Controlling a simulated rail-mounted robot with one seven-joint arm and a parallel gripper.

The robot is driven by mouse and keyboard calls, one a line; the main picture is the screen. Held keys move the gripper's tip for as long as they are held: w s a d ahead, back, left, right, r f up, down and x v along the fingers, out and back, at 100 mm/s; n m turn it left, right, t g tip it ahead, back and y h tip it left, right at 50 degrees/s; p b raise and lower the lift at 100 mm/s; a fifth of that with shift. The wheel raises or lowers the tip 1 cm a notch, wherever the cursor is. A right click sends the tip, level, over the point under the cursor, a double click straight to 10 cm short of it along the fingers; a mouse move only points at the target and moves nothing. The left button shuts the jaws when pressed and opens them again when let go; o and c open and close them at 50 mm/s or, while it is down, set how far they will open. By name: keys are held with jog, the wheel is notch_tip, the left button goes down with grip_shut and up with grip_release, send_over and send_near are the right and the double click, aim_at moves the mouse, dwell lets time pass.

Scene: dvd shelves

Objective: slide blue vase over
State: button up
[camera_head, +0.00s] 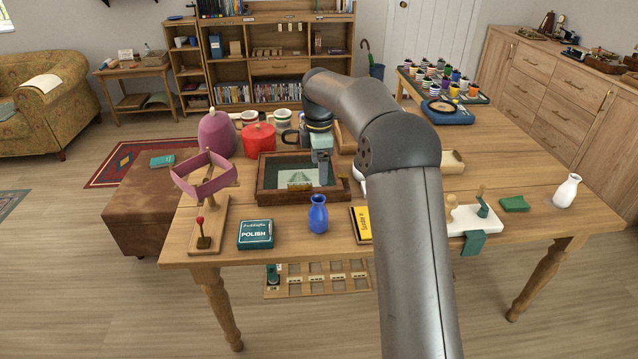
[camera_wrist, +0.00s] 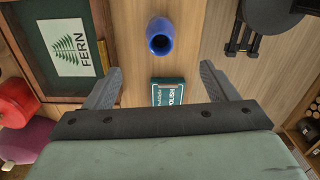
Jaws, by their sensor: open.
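The blue vase (camera_head: 318,214) stands upright on the wooden table near its front edge. In the wrist view the blue vase (camera_wrist: 161,36) shows its round mouth, beyond my fingertips and roughly centred between them. My gripper (camera_head: 322,178) is over the right part of the framed tray, behind and above the vase. In the wrist view my gripper (camera_wrist: 161,70) has its two fingers spread wide with nothing held between them. The gripper is apart from the vase.
A teal polish box (camera_head: 256,234) lies left of the vase; a black and yellow box (camera_head: 361,225) lies close on its right. The wooden framed tray (camera_head: 262,189) is behind it. A pink-ringed stand (camera_head: 207,220) is farther left. A white vase (camera_head: 567,191) stands far right.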

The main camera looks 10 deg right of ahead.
aim_at(319, 212)
notch_tip(319, 212, down, 17)
jog(key=shift+s+r, duration=0.1)
dwell(0.4)
jog(key=c, duration=1.2)
